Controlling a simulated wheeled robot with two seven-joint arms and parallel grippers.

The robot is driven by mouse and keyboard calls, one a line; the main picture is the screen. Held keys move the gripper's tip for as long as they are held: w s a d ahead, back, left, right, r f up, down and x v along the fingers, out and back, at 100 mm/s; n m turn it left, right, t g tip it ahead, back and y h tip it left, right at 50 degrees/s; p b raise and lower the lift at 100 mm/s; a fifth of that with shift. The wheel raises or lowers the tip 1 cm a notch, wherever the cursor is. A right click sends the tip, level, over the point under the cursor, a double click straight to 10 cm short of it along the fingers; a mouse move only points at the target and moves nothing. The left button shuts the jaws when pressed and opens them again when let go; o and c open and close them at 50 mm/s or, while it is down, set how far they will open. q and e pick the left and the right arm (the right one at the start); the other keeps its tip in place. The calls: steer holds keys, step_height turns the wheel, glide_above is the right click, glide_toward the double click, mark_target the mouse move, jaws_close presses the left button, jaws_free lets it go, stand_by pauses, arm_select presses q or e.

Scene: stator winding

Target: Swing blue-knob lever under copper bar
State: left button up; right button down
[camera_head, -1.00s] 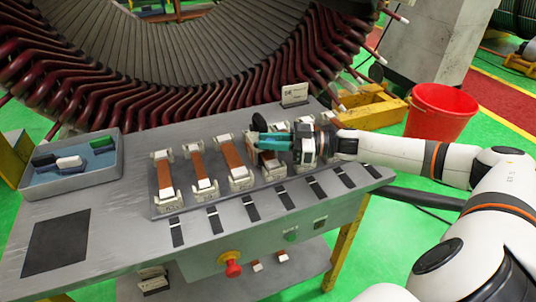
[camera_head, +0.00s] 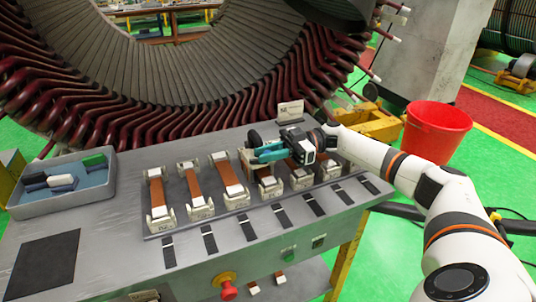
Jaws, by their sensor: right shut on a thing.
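My right gripper (camera_head: 262,152) has teal fingers and is shut over the far end of the fourth copper bar station (camera_head: 268,187), counting from the left. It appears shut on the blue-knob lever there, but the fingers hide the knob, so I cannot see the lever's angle. The fourth bar is mostly covered by the gripper. Three copper bars show fully to its left: the first (camera_head: 157,192), the second (camera_head: 194,183) and the third (camera_head: 226,173). Each lies between white end blocks. My left gripper is out of the picture.
Further stations (camera_head: 300,181) stand right of the gripper, partly behind it. A grey tray (camera_head: 112,186) with small blocks sits at the table's left. A sign card (camera_head: 290,111) stands behind the gripper. The stator (camera_head: 110,115) rises behind the table. A red bucket (camera_head: 437,130) stands at right.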

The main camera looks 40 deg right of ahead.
steer(key=c, duration=1.3)
jaws_free()
steer(key=b+v, duration=0.3)
steer(key=v, duration=0.9)
steer(key=shift+f, duration=0.1)
